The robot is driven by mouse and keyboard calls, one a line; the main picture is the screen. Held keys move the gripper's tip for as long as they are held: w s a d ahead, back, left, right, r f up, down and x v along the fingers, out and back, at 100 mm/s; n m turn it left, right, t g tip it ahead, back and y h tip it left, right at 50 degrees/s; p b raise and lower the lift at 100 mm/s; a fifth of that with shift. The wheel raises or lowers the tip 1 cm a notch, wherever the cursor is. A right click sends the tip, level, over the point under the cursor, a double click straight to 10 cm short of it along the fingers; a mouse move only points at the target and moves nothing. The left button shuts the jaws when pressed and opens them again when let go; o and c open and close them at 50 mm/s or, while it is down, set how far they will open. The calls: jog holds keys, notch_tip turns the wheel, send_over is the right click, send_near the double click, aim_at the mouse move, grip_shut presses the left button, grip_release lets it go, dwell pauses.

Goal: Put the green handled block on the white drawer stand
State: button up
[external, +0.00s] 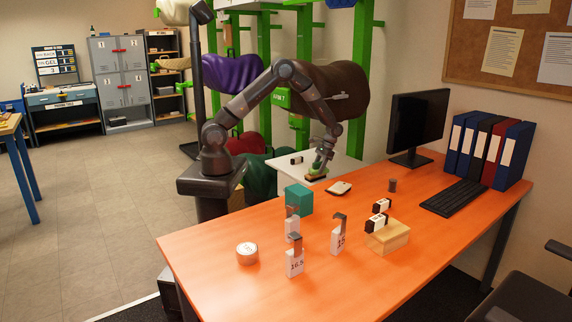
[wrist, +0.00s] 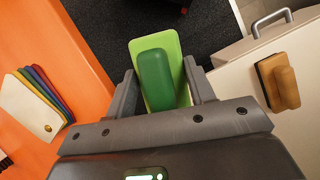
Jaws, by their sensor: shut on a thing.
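My gripper (external: 321,158) is shut on the green handled block (wrist: 154,80), which has a light green base and a darker green grip. The block also shows under my gripper in the external view (external: 315,175). In the wrist view it hangs over the dark floor in the gap between the orange desk and the white drawer stand (wrist: 240,90). The stand's pale top (external: 345,166) shows behind the desk in the external view. A brown handled block (wrist: 280,82) lies on the stand's top. The stand's grey drawer handle (wrist: 271,22) shows at the upper right.
A colour swatch fan (wrist: 35,100) lies near the desk's edge. The stand's top has free room beside the brown block.

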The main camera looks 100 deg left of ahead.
jog(key=s+a+f+n, duration=0.2)
jog(key=s+a+f, duration=0.1)
jog(key=s+a, duration=0.65)
jog(key=n+h, duration=0.1)
send_over(298, 174)
jog(key=w, duration=0.1)
notch_tip(298, 174, down, 5)
jog(key=shift+t, duration=0.4)
jog(key=shift+a+f, duration=0.25)
jog(key=shift+f, duration=1.6)
jog(key=shift+a+f, duration=0.2)
jog(key=shift+f, duration=1.65)
jog(key=o, duration=1)
jog(key=shift+f, duration=0.1)
jog(key=v, duration=1.2)
